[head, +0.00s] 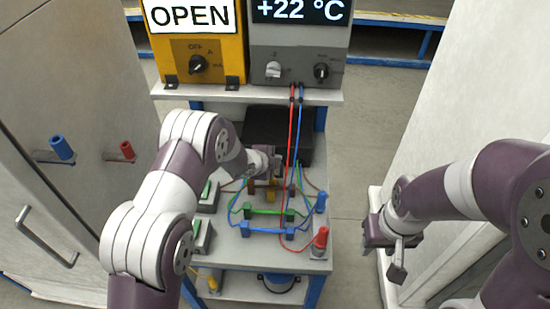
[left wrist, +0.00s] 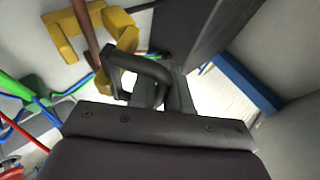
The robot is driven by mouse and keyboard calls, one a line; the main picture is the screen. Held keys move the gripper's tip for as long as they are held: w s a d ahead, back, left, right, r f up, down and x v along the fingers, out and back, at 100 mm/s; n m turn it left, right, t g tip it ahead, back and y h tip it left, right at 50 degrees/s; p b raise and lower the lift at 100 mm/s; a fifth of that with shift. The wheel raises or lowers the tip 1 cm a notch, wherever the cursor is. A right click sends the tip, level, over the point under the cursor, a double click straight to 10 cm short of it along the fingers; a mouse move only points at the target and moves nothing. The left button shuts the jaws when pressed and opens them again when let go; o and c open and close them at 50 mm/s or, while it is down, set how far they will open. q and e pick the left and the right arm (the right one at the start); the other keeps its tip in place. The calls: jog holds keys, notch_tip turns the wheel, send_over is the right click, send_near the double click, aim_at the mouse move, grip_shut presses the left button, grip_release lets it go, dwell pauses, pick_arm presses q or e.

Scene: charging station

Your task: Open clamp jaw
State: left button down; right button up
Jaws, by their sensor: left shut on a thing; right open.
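My left gripper (head: 272,160) is over the back of the workbench (head: 235,258), shut at the yellow clamp (head: 271,196). In the left wrist view the yellow clamp (left wrist: 125,38) lies right at the dark fingers (left wrist: 150,85), with a brown cable passing through it; the exact contact is partly hidden. Green clamps (head: 264,211) and blue clamps (head: 265,231) with cables lie nearer on the bench. My right gripper (head: 388,252) is open and empty, off the bench to the right.
A red plug (head: 321,238) and a blue plug (head: 321,202) stand at the bench's right side. Red and blue cables hang from the grey unit (head: 298,55). The yellow unit (head: 195,55) reads OPEN. A black box (head: 262,122) stands behind; pale cabinets flank the bench.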

pick_arm(q)
jog(key=c, duration=1.4)
grip_release()
jog(key=shift+c, duration=0.2)
jog(key=b+v, duration=0.1)
jog(key=v, duration=1.1)
jog(key=shift+s+r, duration=0.2)
jog(key=shift+r, duration=0.05)
jog(key=shift+a, duration=0.15)
jog(key=shift+c, duration=0.3)
